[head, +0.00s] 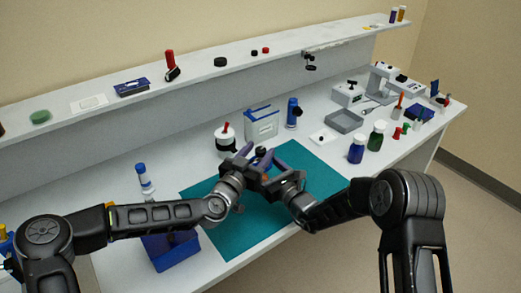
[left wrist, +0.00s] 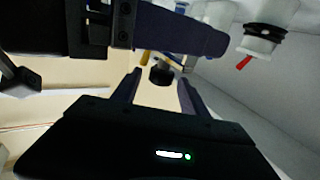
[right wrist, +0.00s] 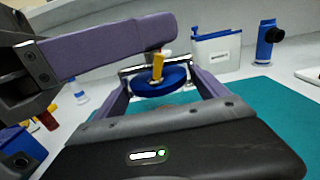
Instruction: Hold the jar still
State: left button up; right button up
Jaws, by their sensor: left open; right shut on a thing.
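The jar shows in the right wrist view as a round blue part (right wrist: 160,84) with a yellow piece standing on it. It sits between the two purple fingers of my right gripper (right wrist: 161,77), which is shut on it. In the head view the jar is mostly hidden by the grippers above the teal mat; a black knob (head: 262,152) shows there. My left gripper (head: 244,163) is open close beside the right one. In the left wrist view a round black piece (left wrist: 161,74) appears between its open fingers; I cannot tell whether they touch it.
The teal mat (head: 230,237) lies under the grippers. Behind stand a white container with a red-tipped top (head: 225,140), a white box with a blue lid (head: 262,124) and a blue cylinder (head: 292,113). A blue bin (head: 172,253) is at front left. Blue and green bottles (head: 356,150) stand right of the mat.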

pick_arm(q)
jog(key=shift+w+d, duration=0.35)
jog(key=shift+w, duration=0.3)
grip_shut()
